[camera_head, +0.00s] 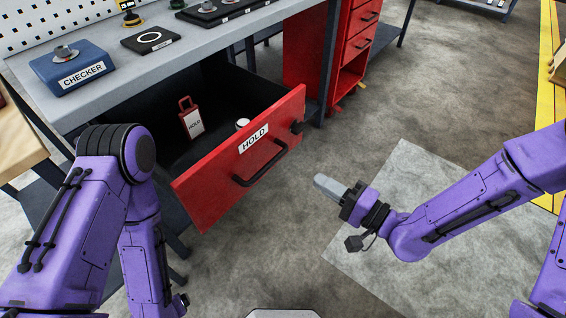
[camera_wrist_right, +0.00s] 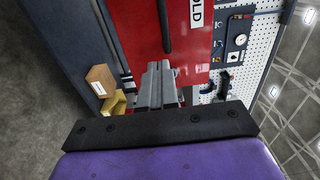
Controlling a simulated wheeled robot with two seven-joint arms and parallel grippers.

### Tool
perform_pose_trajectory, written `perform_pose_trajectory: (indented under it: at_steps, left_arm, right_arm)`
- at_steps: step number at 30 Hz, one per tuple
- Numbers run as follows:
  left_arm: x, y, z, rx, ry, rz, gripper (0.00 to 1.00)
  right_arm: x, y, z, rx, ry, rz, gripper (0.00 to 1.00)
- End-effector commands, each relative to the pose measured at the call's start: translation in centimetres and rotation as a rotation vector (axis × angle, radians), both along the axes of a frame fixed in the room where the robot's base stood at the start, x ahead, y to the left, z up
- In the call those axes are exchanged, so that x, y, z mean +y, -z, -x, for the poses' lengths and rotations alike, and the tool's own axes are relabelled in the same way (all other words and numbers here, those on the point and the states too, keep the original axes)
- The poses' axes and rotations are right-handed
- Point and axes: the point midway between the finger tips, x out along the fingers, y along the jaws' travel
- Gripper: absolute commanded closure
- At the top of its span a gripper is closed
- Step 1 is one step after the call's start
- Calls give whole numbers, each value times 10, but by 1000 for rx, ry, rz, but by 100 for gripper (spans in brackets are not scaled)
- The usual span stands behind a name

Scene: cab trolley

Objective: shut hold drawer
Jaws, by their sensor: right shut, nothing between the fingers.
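The red HOLD drawer (camera_head: 213,191) stands pulled well out from under the workbench in the head view. It has a black bar handle (camera_head: 262,164) and a white HOLD label. Inside are a red HOLD tag (camera_head: 194,122) and a small white round thing (camera_head: 242,124), partly hidden by the front. My right gripper (camera_head: 322,185) is shut and empty, in front of the drawer and to the right of its handle, apart from it. In the right wrist view my fingers (camera_wrist_right: 158,74) point toward the red drawer front (camera_wrist_right: 195,55). My left arm hangs at left; its gripper is out of view.
The grey workbench top (camera_head: 205,50) holds a blue CHECKER box (camera_head: 72,68) and black trays. A bench leg (camera_head: 329,70) stands close behind the drawer's right end. A red cabinet (camera_head: 303,55) stands behind. The floor before the drawer is clear.

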Motion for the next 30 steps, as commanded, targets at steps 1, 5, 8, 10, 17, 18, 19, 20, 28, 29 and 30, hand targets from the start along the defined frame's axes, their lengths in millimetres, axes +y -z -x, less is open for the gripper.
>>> perform_pose_trajectory:
  at_steps: [1, 5, 8, 10, 17, 18, 19, 20, 28, 29, 30]
  left_arm:
    - [0, -1, -4, -2, -2, -1, 12]
    - [0, 0, -7, 4, -2, -2, 12]
    - [0, 1, -9, 8, -1, -1, 12]
    - [0, 1, -9, 9, -1, 0, 12]
    - [0, 1, -9, 8, -1, -1, 12]
    - [0, 1, -9, 8, -1, -1, 12]
    - [0, 1, -9, 8, -1, -1, 12]
    - [1, 1, -9, 8, -1, -1, 12]
    - [1, 1, -9, 7, -2, -2, 12]
    - [1, 1, -9, 7, -2, -2, 12]
    - [1, 1, -9, 7, -2, -2, 12]
  right_arm:
    - [9, 0, -10, -1, -6, 6, 100]
    - [34, 2, -33, 6, -9, 7, 100]
    - [52, 3, -48, 10, -10, 6, 100]
    - [64, 3, -57, 11, -9, 5, 100]
    - [89, 3, -78, 12, -6, 6, 100]
    - [91, 3, -80, 13, -5, 5, 100]
    - [92, 4, -81, 14, -5, 6, 100]
    - [93, 4, -82, 14, -5, 5, 100]
    - [94, 3, -82, 14, -4, 5, 100]
    - [94, 3, -82, 14, -4, 5, 100]
    - [94, 3, -82, 14, -4, 5, 100]
